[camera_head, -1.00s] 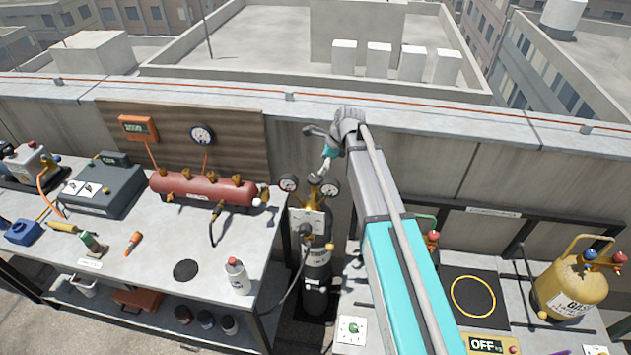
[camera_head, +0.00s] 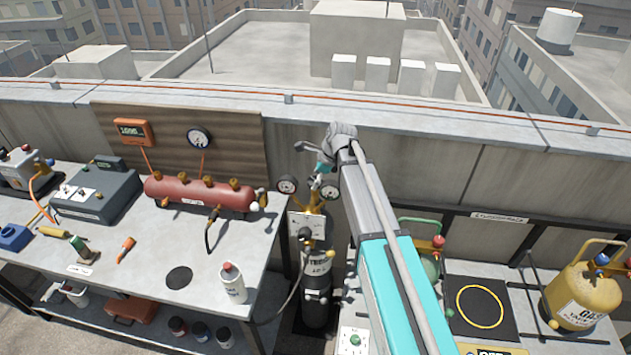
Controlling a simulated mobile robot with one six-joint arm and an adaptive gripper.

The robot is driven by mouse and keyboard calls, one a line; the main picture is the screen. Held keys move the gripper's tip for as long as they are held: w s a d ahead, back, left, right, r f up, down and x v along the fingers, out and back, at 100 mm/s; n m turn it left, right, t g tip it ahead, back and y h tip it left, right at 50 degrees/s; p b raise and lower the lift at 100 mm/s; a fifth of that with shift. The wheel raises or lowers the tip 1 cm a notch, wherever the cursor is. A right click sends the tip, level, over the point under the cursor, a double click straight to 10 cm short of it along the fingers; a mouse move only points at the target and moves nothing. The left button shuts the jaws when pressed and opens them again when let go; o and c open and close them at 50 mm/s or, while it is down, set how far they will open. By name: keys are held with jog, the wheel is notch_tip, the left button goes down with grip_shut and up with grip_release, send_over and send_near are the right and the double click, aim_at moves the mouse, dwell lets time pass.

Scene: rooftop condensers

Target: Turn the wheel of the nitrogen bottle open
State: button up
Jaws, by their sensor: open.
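The wheel cannot be made out clearly; my gripper and the gauges crowd that spot.
The left bench holds a red manifold (camera_head: 200,192), a grey case (camera_head: 97,193) and a white bottle (camera_head: 233,283). A hose runs beside the nitrogen bottle. The right bench carries a yellow gas cylinder (camera_head: 580,295) and a green cylinder (camera_head: 424,262). A parapet wall (camera_head: 420,165) stands behind.

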jog(key=c, duration=1.1)
jog(key=shift+o, duration=0.2)
jog(key=shift+n, duration=0.5)
jog(key=n+g, duration=0.2)
jog(key=n, duration=0.3)
jog(key=shift+w, duration=0.2)
jog(key=n+g+h, duration=0.1)
jog(key=n, duration=0.2)
jog(key=n+g, duration=0.1)
jog(key=n, duration=0.2)
jog(key=shift+a+n+h, duration=0.1)
jog(key=shift+n+h, duration=0.3)
jog(key=n+h, duration=0.1)
jog(key=n, duration=0.2)
jog(key=n+g+h, duration=0.1)
jog(key=n, duration=0.3)
jog(key=shift+a+h, duration=0.1)
jog(key=shift+h, duration=0.3)
jog(key=n+h, duration=0.1)
jog(key=n, duration=0.2)
jog(key=n+h, duration=0.1)
jog(key=n, duration=0.2)
jog(key=shift+s+n+t, duration=0.1)
jog(key=shift+n+t, duration=0.2)
jog(key=shift+t, duration=0.1)
